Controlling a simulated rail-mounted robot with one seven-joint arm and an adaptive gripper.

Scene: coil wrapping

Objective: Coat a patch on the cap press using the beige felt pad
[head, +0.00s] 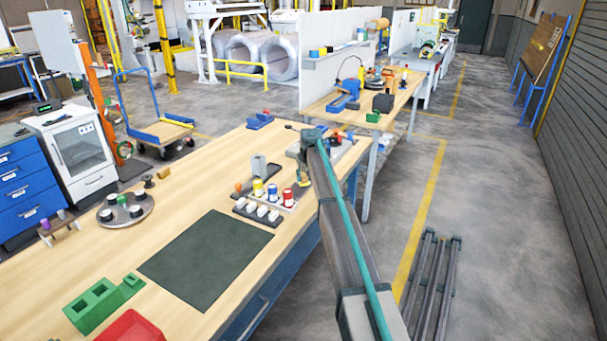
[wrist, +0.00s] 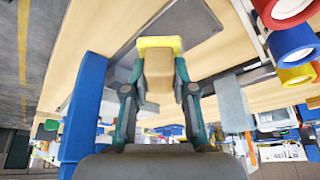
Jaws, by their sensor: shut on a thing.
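My gripper (wrist: 158,85) is shut on the beige felt pad (wrist: 158,75), which sits between its two fingers in the wrist view. The pad's far end is bright yellow. In the head view my gripper (head: 303,168) is over the right part of the wooden bench, with yellow showing at its lower tip. Yellow (head: 257,188), blue (head: 271,192) and red (head: 288,199) pots stand in a row just left of it. In the wrist view a grey plate (wrist: 185,20) lies beyond the pad; I cannot tell any gap between them. I cannot identify the cap press with certainty.
A dark tray of white pieces (head: 240,208) lies in front of the pots. A grey upright block (head: 258,165) stands behind them. A dark mat (head: 205,262), green blocks (head: 95,305) and a round grey tray (head: 140,215) are further left. A blue post (wrist: 85,115) is close left in the wrist view.

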